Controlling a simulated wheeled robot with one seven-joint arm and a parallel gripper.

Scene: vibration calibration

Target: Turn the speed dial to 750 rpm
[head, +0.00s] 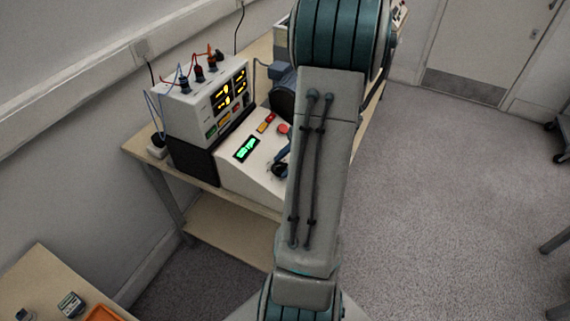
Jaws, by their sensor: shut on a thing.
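The control box (236,177) is a white sloped console on the bench. Its green display (246,149) is lit, but its figures are too small to read surely. The dark speed dial (277,171) is on the sloped face, right of the display and partly hidden by my arm. My gripper (282,162) shows only in part, as a small blue and dark shape at the dial beside my forearm. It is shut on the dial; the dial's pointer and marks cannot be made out.
A red button (283,129) and small orange and red switches (266,122) sit above the dial. A white instrument (206,104) with yellow displays and cables stands left. A dark motor-like unit (282,92) is behind. Another table (48,268) is at lower left.

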